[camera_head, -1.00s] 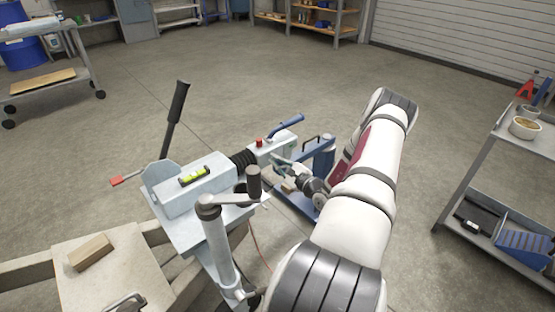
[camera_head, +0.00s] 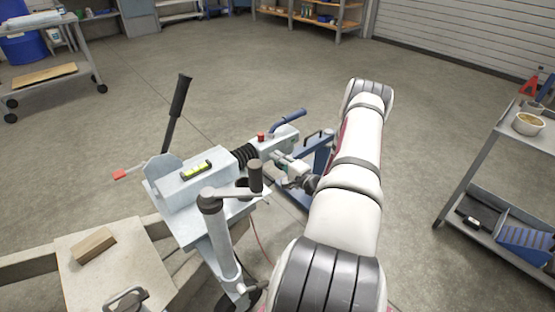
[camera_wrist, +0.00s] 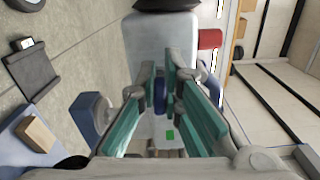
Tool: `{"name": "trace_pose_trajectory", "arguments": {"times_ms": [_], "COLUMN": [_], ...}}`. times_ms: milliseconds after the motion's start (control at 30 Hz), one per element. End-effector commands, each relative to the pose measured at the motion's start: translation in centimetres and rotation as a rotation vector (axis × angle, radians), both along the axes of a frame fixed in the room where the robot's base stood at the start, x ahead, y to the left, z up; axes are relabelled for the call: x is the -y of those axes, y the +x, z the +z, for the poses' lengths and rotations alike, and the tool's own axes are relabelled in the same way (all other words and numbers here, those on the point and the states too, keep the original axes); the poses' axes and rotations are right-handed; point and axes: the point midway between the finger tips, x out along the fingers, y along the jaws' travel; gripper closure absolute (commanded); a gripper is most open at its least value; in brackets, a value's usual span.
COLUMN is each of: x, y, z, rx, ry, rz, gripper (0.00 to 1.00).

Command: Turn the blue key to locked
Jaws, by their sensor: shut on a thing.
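The pale grey coupling head (camera_head: 272,145) sits at the end of the drawbar, behind the black bellows. It also fills the middle of the wrist view (camera_wrist: 160,45). My gripper (camera_head: 281,163) reaches its near right side. In the wrist view its teal-padded fingers (camera_wrist: 160,88) are shut on the blue key (camera_wrist: 158,98), which shows as a narrow blue piece between them. A small green mark (camera_wrist: 170,135) shows on the pale surface beside the key. The key is hidden in the head view, and its lock mark cannot be read.
A blue lever (camera_head: 288,121) and red knob (camera_head: 261,137) top the coupling. The jockey-wheel crank (camera_head: 232,192) stands close in front. A blue stand (camera_head: 318,152) is just right of it. A grey shelf cart (camera_head: 480,165) stands at the right.

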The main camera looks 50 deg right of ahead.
Motion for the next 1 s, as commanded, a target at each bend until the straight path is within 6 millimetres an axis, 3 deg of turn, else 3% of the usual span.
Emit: {"name": "trace_pose_trajectory", "arguments": {"times_ms": [733,833,1000], "x": [-0.03,-0.03,-0.03], "y": [-0.09,-0.08,-0.05], "z": [-0.25,-0.24,-0.19], "rx": [-0.024,-0.024,-0.022], "ry": [-0.085,-0.085,-0.085], "rz": [-0.001,-0.001,0.000], "gripper": [1.00,0.74,0.72]}}
